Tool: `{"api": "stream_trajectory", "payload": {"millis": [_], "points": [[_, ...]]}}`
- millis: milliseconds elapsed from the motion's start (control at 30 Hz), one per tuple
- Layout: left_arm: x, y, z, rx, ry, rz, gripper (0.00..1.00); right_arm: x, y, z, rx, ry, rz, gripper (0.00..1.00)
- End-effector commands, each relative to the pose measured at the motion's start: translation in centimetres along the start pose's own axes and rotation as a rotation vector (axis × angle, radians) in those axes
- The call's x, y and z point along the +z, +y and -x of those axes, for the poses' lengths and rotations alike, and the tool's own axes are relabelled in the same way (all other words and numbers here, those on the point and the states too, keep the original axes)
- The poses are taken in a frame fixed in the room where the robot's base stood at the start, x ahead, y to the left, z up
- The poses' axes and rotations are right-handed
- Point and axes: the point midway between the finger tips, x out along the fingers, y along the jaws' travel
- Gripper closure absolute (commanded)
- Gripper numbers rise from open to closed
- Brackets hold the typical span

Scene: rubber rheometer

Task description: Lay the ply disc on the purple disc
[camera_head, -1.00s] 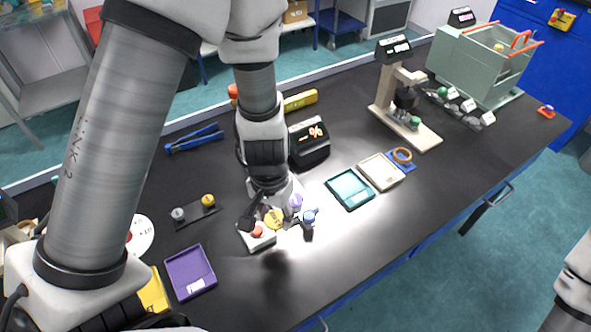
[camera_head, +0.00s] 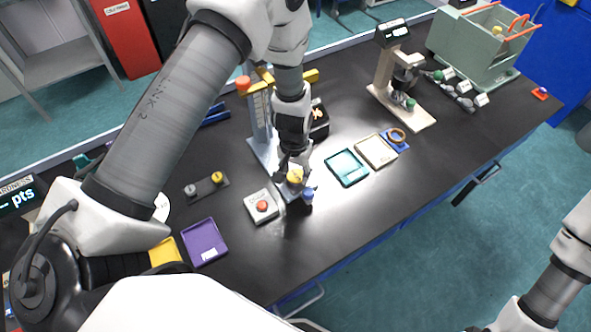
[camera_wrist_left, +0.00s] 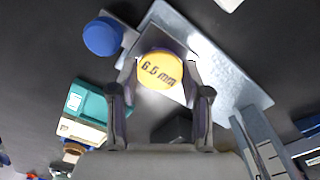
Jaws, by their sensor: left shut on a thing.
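The ply disc seems to be the yellow disc marked 6.5 mm (camera_wrist_left: 161,70). It sits between the fingertips of my left gripper (camera_wrist_left: 160,82), which is shut on it. In the head view the yellow disc (camera_head: 295,176) is at the tip of my left gripper (camera_head: 293,174), above a small metal plate. The purple disc is not clearly visible now; only lilac slivers show beside the yellow disc in the wrist view. I cannot tell whether the discs touch. A blue knob (camera_head: 307,195) stands just beside the gripper. My right gripper is not in view.
A metal stand (camera_head: 262,130) with an upright column is close behind the gripper. A box with a red button (camera_head: 262,206) lies to its left, a teal tray (camera_head: 347,168) to its right. A purple tray (camera_head: 204,242) lies front left. The front table middle is clear.

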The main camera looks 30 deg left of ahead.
Motion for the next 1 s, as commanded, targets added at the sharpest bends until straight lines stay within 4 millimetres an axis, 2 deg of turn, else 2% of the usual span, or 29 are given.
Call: {"api": "stream_trajectory", "payload": {"millis": [33, 67, 100, 367, 467, 533, 667, 900, 1000], "points": [[0.0, 0.0, -0.3, 0.0, 0.0, 0.0, 0.72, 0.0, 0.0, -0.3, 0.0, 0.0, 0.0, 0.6], [0.0, 0.0, -0.2, 0.0, 0.0, 0.0, 0.42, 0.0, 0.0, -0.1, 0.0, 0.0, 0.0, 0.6], [0.0, 0.0, -0.1, 0.0, 0.0, 0.0, 0.28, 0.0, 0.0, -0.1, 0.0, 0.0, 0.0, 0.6], [0.0, 0.0, -0.1, 0.0, 0.0, 0.0, 0.27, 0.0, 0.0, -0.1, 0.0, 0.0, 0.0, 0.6], [0.0, 0.0, 0.4, 0.0, 0.0, 0.0, 0.27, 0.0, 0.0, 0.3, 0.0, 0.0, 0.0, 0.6], [-0.1, 0.0, 0.8, 0.0, 0.002, 0.0, 0.27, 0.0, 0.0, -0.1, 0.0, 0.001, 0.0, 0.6], [-0.1, 0.0, 3.3, 0.001, 0.005, 0.0, 0.27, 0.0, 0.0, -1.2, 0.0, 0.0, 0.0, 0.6], [-0.1, 0.0, 9.5, 0.001, 0.006, 0.0, 0.27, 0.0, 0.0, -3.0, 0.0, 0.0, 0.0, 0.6], [0.0, 0.0, 11.2, 0.0, 0.002, 0.0, 0.27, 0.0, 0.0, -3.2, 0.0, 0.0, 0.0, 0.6]]}}
